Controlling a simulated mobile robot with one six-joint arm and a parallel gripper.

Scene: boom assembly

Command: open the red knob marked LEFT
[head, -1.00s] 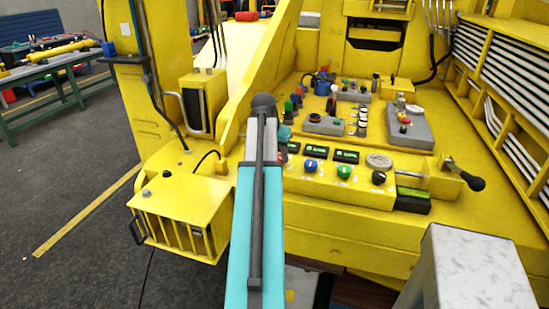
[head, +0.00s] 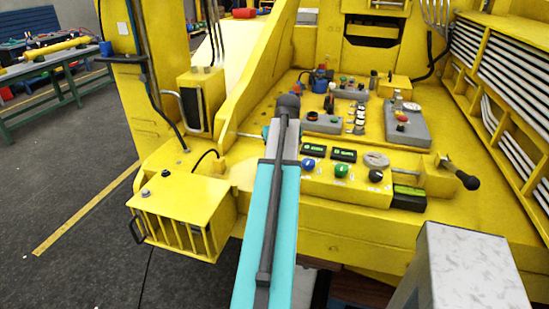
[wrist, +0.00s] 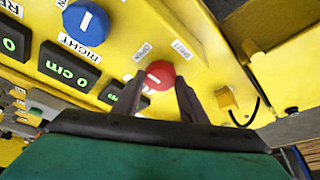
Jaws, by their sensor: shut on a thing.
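The red knob (wrist: 159,75) shows in the wrist view with a white line across its face, lying roughly level in the picture. My gripper (wrist: 158,88) has one dark finger on each side of it and is shut on it. The knob's own name label is not visible. In the head view my arm hides the red knob and the gripper's fingers.
In the head view, a green knob (head: 341,171) and black knob (head: 376,175) are farther right. A yellow caged box (head: 185,212) stands left.

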